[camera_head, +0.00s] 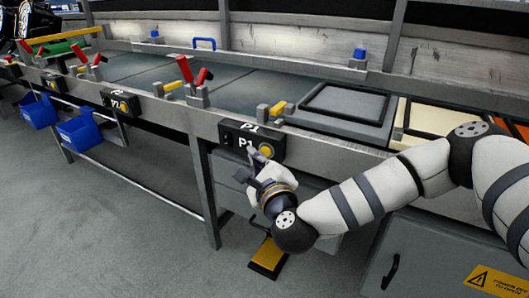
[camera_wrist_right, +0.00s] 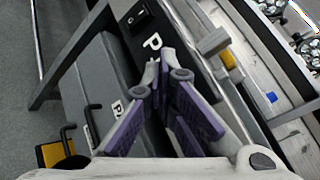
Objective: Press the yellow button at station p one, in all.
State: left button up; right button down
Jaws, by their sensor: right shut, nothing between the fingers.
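The black station box marked P1 (camera_head: 233,141) is fixed to the front rail of the bench, right of the middle of the head view. Its round yellow button (camera_head: 266,152) is on the right part of its face. My right gripper (camera_head: 255,156) is shut and empty, with its fingertips just in front of the box, close to the button. I cannot tell whether they touch. In the right wrist view the shut fingers (camera_wrist_right: 160,62) point at the box (camera_wrist_right: 135,20), and the button is hidden behind them. My left gripper is not in view.
Another black box marked P2 (camera_head: 120,101) is farther left on the rail. Red and yellow clamps (camera_head: 185,75) stand along the bench edge. Blue bins (camera_head: 79,132) hang at the left. A yellow pedal (camera_head: 268,255) is on the floor below. A grey cabinet (camera_head: 430,262) is at lower right.

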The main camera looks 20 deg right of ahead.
jog(key=shift+w+d, duration=0.35)
jog(key=shift+d, duration=0.15)
dwell(0.8)
jog(key=shift+s+a, duration=0.55)
jog(key=shift+a, duration=0.1)
jog(key=shift+a, duration=0.1)
jog(key=shift+s+a+p, duration=0.35)
jog(key=shift+s+a, duration=0.45)
jog(key=shift+a, duration=0.15)
jog(key=shift+s+a+p, duration=0.3)
jog(key=shift+s+a, duration=0.45)
jog(key=shift+a, duration=0.2)
